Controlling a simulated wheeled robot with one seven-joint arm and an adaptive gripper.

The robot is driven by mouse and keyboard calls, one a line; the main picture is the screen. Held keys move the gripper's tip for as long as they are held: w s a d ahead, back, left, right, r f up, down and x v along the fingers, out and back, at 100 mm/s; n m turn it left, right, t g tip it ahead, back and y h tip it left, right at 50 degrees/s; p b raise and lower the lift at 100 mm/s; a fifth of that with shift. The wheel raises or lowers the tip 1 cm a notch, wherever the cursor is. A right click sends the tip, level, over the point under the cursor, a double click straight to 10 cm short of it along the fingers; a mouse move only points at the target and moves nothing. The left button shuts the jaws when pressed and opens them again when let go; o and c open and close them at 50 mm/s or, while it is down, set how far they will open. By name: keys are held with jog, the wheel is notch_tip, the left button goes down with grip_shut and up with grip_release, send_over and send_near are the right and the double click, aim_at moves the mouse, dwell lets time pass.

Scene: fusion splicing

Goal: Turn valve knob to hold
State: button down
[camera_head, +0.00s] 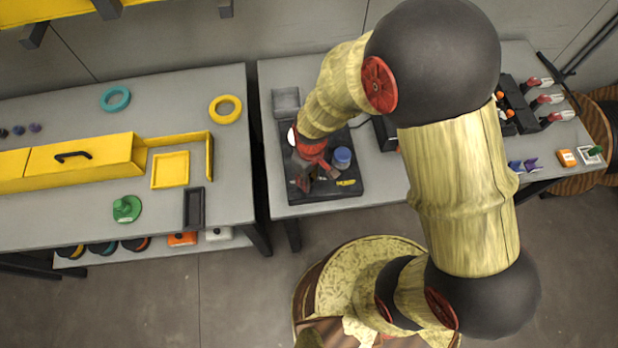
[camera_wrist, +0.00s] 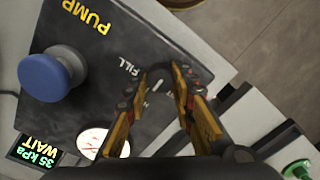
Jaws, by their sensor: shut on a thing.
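A black pump panel (camera_head: 352,187) lies on the middle table and fills much of the wrist view (camera_wrist: 100,115). A dark valve knob (camera_wrist: 159,79) with a white pointer mark stands on it, beside the word FILL and other lettering partly covered by my fingers. My gripper (camera_wrist: 159,88) is shut on this knob, one orange-and-black finger on either side. In the head view my gripper (camera_head: 314,172) reaches down over the panel and hides the knob. A display (camera_wrist: 38,150) on the panel reads 35 kPa WAIT.
A blue round knob (camera_wrist: 52,73) rises from the panel near my gripper; it also shows in the head view (camera_head: 342,157). A white round gauge (camera_wrist: 100,142) is close to one finger. A grey open bin (camera_head: 286,100) stands behind the panel.

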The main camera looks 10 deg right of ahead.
dwell(0.4)
jog(key=c, duration=1.5)
grip_release()
jog(key=shift+r, duration=0.1)
notch_tip(320, 180, up, 12)
jog(key=shift+d, duration=0.15)
jog(key=shift+w, duration=0.1)
